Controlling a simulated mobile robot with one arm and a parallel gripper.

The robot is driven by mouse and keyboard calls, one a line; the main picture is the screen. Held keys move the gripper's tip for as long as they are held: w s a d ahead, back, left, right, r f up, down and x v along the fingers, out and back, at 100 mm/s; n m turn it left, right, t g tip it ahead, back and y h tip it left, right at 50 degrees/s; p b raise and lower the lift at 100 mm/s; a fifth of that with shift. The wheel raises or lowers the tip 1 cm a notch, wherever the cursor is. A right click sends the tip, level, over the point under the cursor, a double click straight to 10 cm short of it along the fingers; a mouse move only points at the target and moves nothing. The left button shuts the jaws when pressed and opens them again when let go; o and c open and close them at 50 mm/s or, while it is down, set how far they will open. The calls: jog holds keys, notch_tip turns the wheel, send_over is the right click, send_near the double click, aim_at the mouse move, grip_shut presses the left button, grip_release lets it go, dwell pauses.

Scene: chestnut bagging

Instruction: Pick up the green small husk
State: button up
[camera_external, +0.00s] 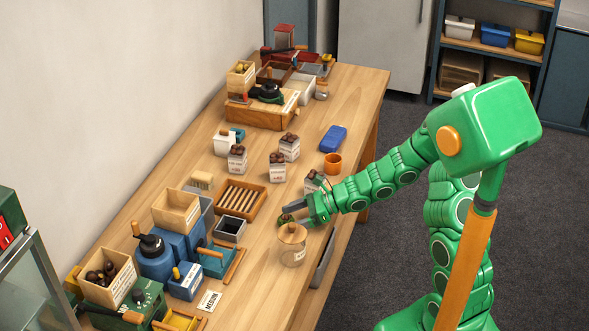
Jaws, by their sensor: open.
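A small dark green thing, which looks like the green husk (284,219), lies on the table just behind the lidded jar. My gripper (292,213) is open and low over the table, with its fingertips right at this thing. I cannot tell whether the fingers touch it or stand around it. The fingers hide part of it.
A beige jar with a wooden lid (292,247) stands close in front of my gripper. Bags of chestnuts (278,168) stand beyond it, one right beside my wrist. A slatted wooden tray (238,200) is to the left. The orange cup (333,163) is farther back.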

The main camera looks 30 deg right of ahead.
jog(key=shift+x, duration=1.05)
jog(key=c, duration=1)
jog(key=shift+c, duration=0.2)
